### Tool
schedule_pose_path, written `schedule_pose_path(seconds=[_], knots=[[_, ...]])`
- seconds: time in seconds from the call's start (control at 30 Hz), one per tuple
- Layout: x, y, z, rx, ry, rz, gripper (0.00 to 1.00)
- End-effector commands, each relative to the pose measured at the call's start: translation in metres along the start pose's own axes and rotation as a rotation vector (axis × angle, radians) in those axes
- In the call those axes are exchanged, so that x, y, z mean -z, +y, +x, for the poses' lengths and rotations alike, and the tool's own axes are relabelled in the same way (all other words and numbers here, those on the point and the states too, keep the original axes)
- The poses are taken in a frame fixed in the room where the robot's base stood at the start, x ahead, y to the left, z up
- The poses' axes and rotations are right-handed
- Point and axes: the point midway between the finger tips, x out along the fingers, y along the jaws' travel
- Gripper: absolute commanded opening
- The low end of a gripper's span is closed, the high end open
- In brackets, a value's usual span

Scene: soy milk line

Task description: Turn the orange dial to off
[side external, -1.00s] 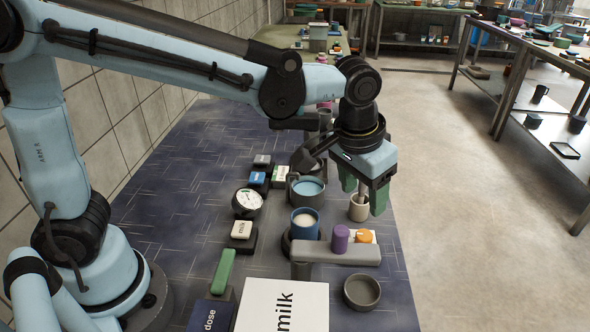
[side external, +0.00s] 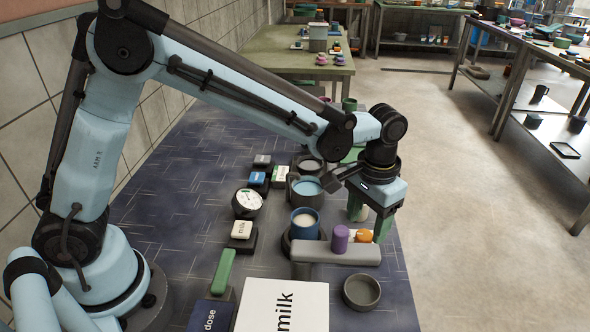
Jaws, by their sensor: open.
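The orange dial (side external: 364,236) sits at the right end of a grey bar-shaped panel (side external: 330,252), just right of a purple knob (side external: 340,238). My gripper (side external: 368,222) is open, pointing down with its green fingers just behind and to the right of the dial. One finger (side external: 382,228) comes down close beside the dial; I cannot tell whether it touches. The dial's marking and setting are too small to read here.
Left of the panel stand a blue cup (side external: 305,222) with white liquid, a blue-filled pot (side external: 307,187) and a round gauge (side external: 247,203). A milk box (side external: 283,305) and a grey bowl (side external: 361,291) are in front. A cream cup is partly hidden behind my gripper.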

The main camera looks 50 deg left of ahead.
Motion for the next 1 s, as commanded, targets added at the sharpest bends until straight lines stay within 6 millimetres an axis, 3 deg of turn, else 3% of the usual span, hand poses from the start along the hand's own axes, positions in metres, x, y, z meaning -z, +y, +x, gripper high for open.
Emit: schedule_pose_path(seconds=[0.23,0.63,1.0], knots=[[0.0,0.0,0.028,0.0,0.001,0.0,0.61],[0.0,0.0,0.033,0.0,0.001,0.0,0.59],[0.0,0.0,0.033,0.0,0.001,0.0,0.05]])
